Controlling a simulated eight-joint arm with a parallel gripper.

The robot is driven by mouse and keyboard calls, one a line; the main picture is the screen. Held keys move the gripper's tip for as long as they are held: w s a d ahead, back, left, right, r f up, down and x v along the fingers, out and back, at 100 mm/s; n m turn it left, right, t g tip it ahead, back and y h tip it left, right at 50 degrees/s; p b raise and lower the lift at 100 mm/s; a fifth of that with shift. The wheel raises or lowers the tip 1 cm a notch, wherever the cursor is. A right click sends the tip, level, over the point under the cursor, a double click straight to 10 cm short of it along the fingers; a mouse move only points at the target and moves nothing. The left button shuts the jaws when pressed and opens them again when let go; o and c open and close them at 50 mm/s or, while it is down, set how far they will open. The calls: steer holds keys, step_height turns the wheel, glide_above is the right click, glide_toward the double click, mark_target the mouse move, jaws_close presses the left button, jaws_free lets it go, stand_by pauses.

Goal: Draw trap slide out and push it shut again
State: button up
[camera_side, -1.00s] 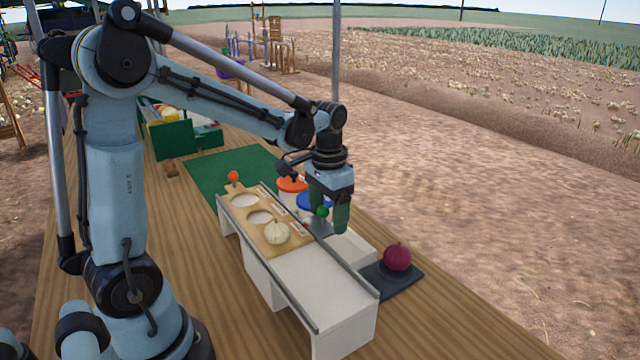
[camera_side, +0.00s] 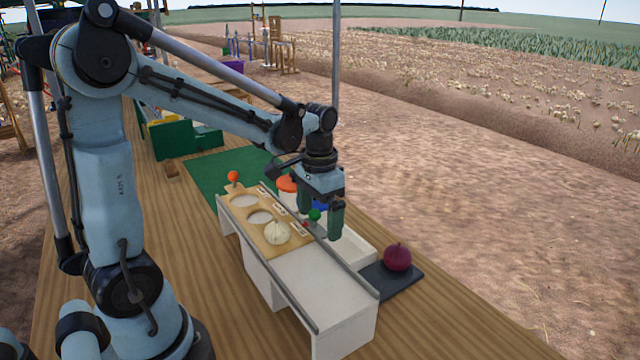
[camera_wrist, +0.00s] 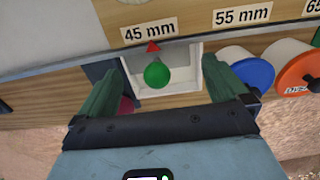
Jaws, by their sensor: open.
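The trap slide shows as a green ball knob (camera_side: 314,215) by the far side rail of the white chute (camera_side: 325,285). A grey plate (camera_side: 319,230) shows beside it. In the wrist view the green knob (camera_wrist: 157,75) is over a white bin (camera_wrist: 195,85), just below the "45 mm" label (camera_wrist: 150,32) and a red triangle. My gripper (camera_side: 321,218) is open around the knob. In the wrist view its fingers (camera_wrist: 160,75) stand either side of the knob with gaps, holding nothing.
A red onion (camera_side: 397,257) rests on a dark pad (camera_side: 405,277). Lidded tubs, one orange (camera_wrist: 298,67) and one blue (camera_wrist: 246,72), stand to the right in the wrist view.

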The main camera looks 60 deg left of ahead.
steer(key=shift+r, duration=3.05)
steer(key=shift+s+d+t, duration=0.25)
steer(key=shift+d+t, duration=0.05)
steer(key=shift+d, duration=0.15)
steer(key=s+d+t, duration=0.1)
steer(key=d+t, duration=0.1)
steer(key=s+d+f+t, duration=0.1)
steer(key=s+d+t, duration=0.2)
steer(key=d, duration=0.1)
steer(key=shift+s+d+f+t, duration=0.15)
steer(key=shift+s+d+t, duration=0.15)
steer(key=shift+t, duration=0.1)
steer(key=shift+s+d+f+t, duration=0.1)
steer(key=shift+d+f+t, duration=0.1)
steer(key=shift+d+t, duration=0.15)
